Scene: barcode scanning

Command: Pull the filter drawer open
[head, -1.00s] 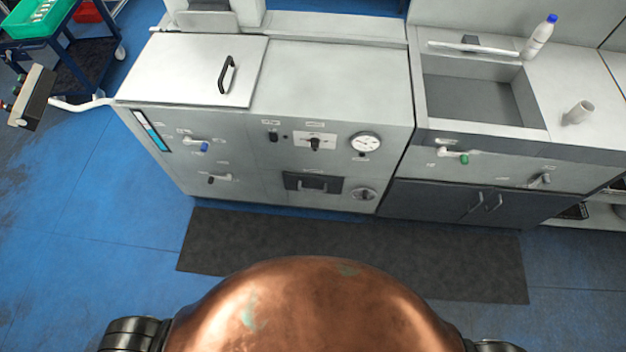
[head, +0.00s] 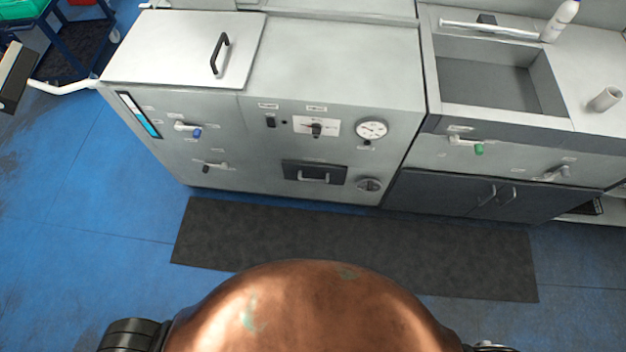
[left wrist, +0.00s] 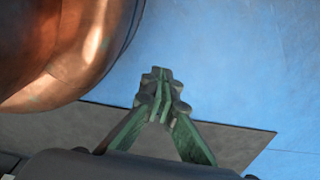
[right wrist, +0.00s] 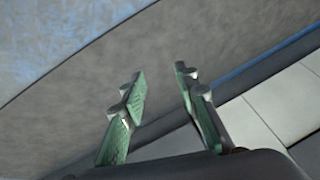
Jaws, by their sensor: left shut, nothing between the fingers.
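The filter drawer (head: 314,172) is a small dark panel with a light bar handle, low on the front of the grey-white machine in the head view. It looks closed, flush with the front. My left gripper (left wrist: 161,78) shows in the left wrist view with its green fingers together, empty, over the floor and mat. My right gripper (right wrist: 160,82) shows in the right wrist view with its green fingers apart and nothing between them. Neither gripper's fingers show in the head view, and both are away from the drawer.
A dark mat (head: 350,250) lies on the blue floor before the machine. A sink unit (head: 490,85) adjoins on the right. A cart stands far left.

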